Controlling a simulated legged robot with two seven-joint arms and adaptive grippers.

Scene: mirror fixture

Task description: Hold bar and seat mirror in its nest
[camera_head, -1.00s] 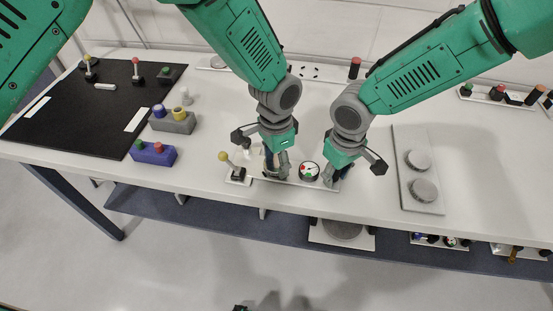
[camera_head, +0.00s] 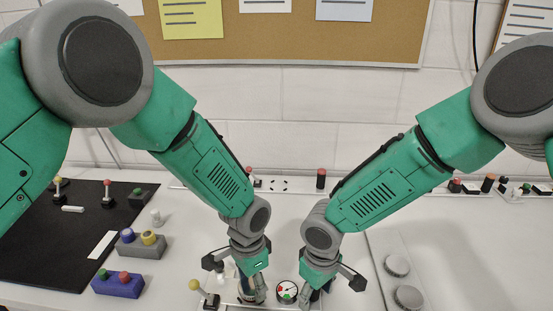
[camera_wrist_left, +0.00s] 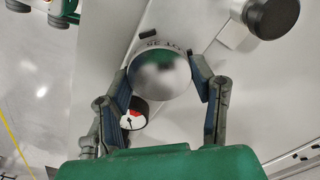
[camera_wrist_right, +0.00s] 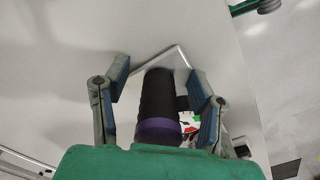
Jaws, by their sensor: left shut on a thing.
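A round, shiny mirror (camera_wrist_left: 160,75) sits between the fingers of my left gripper (camera_wrist_left: 162,88) in the left wrist view, and both fingers are against its sides. In the head view this gripper (camera_head: 250,294) is low over the pale fixture plate, and the mirror is mostly hidden. An upright black bar with a purple band (camera_wrist_right: 158,105) stands between the fingers of my right gripper (camera_wrist_right: 160,88). A gap shows on the bar's left side, so this gripper looks open around it. In the head view the right gripper (camera_head: 313,294) hides the bar. The nest cannot be made out.
A dial gauge (camera_head: 287,291) sits between my grippers. A yellow-knobbed lever (camera_head: 196,286) stands close left of them. Blue (camera_head: 118,284) and grey (camera_head: 140,247) button boxes and a black mat (camera_head: 60,240) are further left. A panel with grey discs (camera_head: 381,250) lies to the right.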

